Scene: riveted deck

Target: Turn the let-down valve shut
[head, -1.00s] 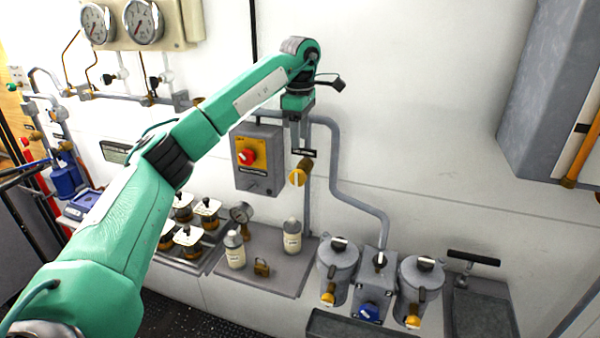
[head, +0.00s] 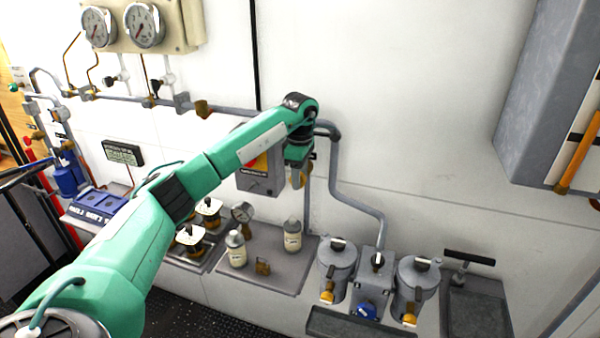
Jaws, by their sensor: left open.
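The let-down valve (head: 308,171), a yellow-brass fitting on the grey wall pipe, is mostly hidden behind my left gripper. Only a bit of its yellow shows beside the fingers. My left gripper (head: 299,181) points down in front of it and is open. I cannot tell whether the fingers touch the valve or stand around it. The valve's handle angle is hidden. My right gripper is not in view.
A grey switch box (head: 262,178), partly behind my left arm, hangs just left of the valve. Below, two bottles, a small gauge (head: 242,212) and a padlock (head: 263,267) stand on a grey shelf (head: 283,278). Grey filter pots (head: 337,262) stand lower right.

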